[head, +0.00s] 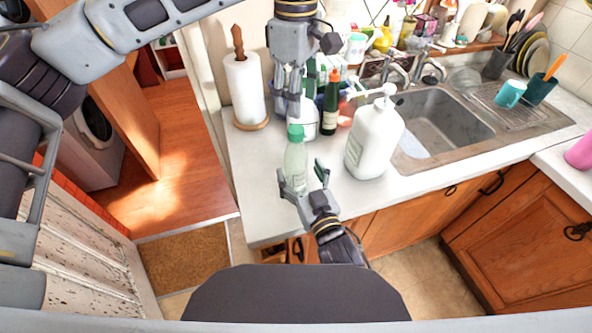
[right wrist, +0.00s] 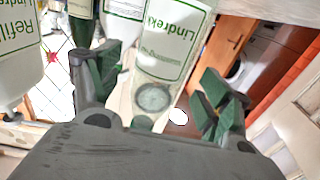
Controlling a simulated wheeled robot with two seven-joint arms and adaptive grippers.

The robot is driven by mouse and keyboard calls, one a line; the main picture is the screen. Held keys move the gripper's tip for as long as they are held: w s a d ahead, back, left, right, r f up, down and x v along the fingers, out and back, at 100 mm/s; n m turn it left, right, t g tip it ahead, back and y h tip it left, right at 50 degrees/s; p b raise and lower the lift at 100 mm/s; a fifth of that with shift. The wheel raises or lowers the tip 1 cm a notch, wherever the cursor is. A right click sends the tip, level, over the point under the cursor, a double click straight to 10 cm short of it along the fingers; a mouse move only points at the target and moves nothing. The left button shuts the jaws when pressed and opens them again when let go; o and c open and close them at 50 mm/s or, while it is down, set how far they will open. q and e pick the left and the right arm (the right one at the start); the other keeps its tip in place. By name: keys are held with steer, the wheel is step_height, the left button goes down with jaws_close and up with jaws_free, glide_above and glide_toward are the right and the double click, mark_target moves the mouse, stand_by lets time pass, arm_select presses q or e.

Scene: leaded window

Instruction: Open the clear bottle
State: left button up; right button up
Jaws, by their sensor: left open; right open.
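The clear bottle (head: 296,158), with a green cap (head: 295,132), stands upright near the counter's front edge. My right gripper (head: 305,178) is open, with its fingers on either side of the bottle's lower part. In the right wrist view the bottle (right wrist: 172,48) shows its green-lettered label between the open green-padded fingers (right wrist: 160,82); I cannot tell whether either pad touches it. My left gripper (head: 287,108) points down, open, just above the green cap. The exact gap between its fingertips and the cap is hard to judge.
A large white pump bottle (head: 373,140) stands close on the right. A dark green bottle (head: 330,105) and a white container (head: 305,120) stand behind. A paper towel roll (head: 243,88) is at the left, the sink (head: 440,118) at the right. The counter's left front is clear.

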steer(key=shift+x, duration=1.3)
